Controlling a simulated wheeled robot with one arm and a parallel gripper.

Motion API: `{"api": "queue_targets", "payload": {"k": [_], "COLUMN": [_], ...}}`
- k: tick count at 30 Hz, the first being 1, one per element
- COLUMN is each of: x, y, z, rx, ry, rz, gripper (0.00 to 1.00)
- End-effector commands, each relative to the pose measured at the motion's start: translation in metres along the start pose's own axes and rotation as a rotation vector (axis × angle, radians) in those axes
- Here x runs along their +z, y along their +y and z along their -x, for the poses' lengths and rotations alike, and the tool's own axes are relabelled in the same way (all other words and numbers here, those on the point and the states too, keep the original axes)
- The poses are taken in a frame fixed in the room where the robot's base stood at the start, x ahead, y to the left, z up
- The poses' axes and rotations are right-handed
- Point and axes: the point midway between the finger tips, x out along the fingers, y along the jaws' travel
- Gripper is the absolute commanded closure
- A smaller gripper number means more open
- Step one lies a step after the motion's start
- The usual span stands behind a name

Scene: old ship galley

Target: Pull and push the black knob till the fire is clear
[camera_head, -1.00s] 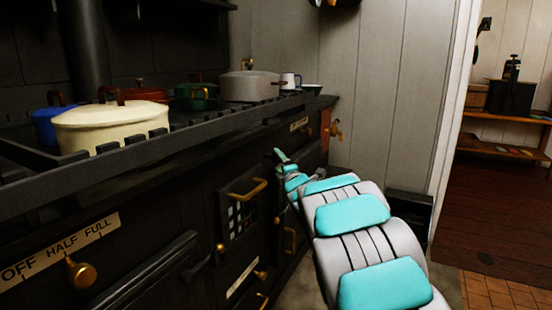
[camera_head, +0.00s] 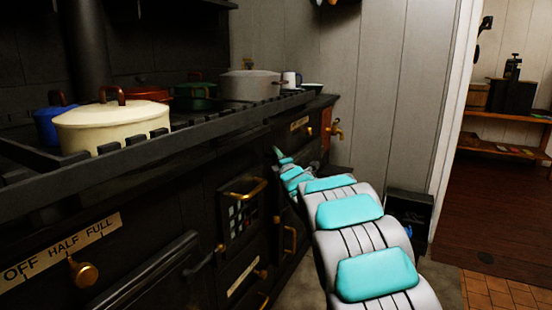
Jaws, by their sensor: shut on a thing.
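My gripper (camera_head: 280,155) is far along my white and turquoise arm, at the front of the black stove (camera_head: 200,165), below the cooktop edge and near its right end. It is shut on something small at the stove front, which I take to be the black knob. The knob itself is hidden by the gripper and lost in the dark. The gripper's fingers are too small to make out singly. No fire shows in this view.
A cream pot (camera_head: 112,128), a grey pot (camera_head: 250,86) and other cookware stand on the stove. A dark bin (camera_head: 410,204) stands by the wall. A doorway opens at the right.

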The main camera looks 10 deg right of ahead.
Motion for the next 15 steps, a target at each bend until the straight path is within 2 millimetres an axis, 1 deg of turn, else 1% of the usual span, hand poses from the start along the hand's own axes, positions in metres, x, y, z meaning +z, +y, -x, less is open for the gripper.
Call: {"api": "queue_targets", "payload": {"k": [1,9,10,15], "x": [0.0,0.0001,0.0001,0.0], "y": [-0.0002,-0.0005,-0.0005,-0.0006], "z": [0.0,0.0001,0.0001,0.0001], "rx": [0.0,-0.001,-0.001,-0.001], "ry": [0.0,0.0,0.0,0.0], "rz": [0.0,0.0,0.0,0.0], "gripper": [0.67,0.98,1.0,1.0]}}
